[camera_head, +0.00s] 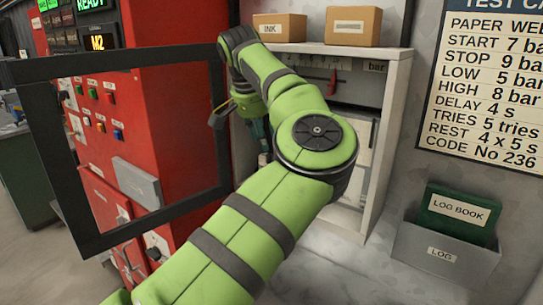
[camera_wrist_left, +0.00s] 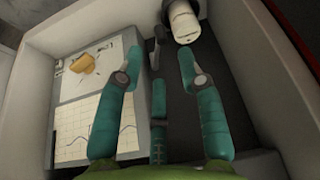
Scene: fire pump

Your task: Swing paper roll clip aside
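In the left wrist view a white paper roll (camera_wrist_left: 184,22) lies at the top, against the cabinet's wall. A small dark upright piece (camera_wrist_left: 157,45) stands just left of the roll; it may be the clip, but I cannot tell for sure. My left gripper (camera_wrist_left: 160,68) has its teal fingers spread with a gap between them, and nothing is held. Its fingertips are below the roll in the picture and appear apart from it. In the head view the left gripper (camera_head: 261,132) is mostly hidden behind my green arm, inside the white cabinet. The right gripper is out of view.
A chart panel (camera_wrist_left: 90,118) with an orange-yellow part (camera_wrist_left: 85,63) lies left of the fingers. White cabinet walls (camera_head: 388,125) close in the space. An open red-cabinet door frame (camera_head: 70,215) stands left of my arm. Boxes (camera_head: 353,26) sit on top.

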